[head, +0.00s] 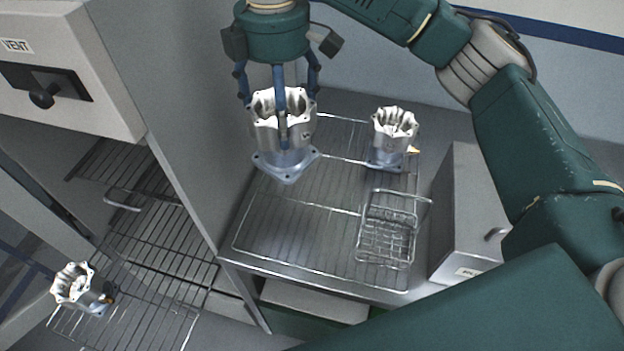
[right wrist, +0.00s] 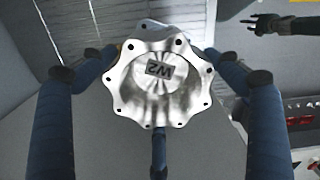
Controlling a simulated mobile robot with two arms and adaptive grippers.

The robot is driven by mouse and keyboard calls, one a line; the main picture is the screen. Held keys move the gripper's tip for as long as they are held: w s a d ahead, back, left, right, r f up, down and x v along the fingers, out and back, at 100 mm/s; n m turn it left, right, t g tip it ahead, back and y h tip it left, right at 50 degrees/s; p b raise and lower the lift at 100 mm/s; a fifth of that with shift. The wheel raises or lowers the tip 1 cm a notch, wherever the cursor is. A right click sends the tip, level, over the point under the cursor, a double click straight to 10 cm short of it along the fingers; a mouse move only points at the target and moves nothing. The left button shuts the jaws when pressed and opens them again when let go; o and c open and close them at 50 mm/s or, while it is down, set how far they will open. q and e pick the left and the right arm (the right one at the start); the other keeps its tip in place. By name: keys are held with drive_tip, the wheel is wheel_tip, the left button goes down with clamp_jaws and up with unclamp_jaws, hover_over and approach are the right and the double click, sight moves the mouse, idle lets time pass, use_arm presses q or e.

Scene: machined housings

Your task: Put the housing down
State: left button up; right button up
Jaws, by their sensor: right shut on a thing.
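My right gripper (head: 283,112) comes down from the top of the head view, with its blue fingers shut around a silvery, scalloped-rim housing (head: 268,133). The housing is upright, with its grey base flange over the back left of the wire rack (head: 300,217). I cannot tell whether the base touches the rack. In the right wrist view the fingers surround the same housing (right wrist: 160,85), and a mark that reads like "W2" shows inside it.
A similar housing (head: 393,125) stands on the rack's back right, beside a wire basket (head: 388,240) and a grey box (head: 462,215). Another housing (head: 72,285) stands on a lower rack (head: 150,315) at left. A grey cabinet wall (head: 165,90) borders the rack's left. The rack's middle is clear.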

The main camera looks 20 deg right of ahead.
sight(286, 160)
wheel_tip(286, 160, down, 12)
drive_tip(key=shift+f+p, duration=0.15)
drive_tip(key=shift+p, duration=0.9)
wheel_tip(286, 160, down, 6)
drive_tip(key=shift+r+p, duration=0.25)
drive_tip(key=shift+p, duration=0.35)
drive_tip(key=o, duration=1.8)
drive_tip(key=shift+s+f, duration=0.1)
drive_tip(key=shift+f, duration=0.05)
drive_tip(key=shift+c, duration=0.2)
wheel_tip(286, 160, up, 11)
drive_tip(key=b, duration=0.3)
drive_tip(key=shift+f, duration=0.1)
drive_tip(key=shift+r+b, duration=0.35)
drive_tip(key=shift+r, duration=0.4)
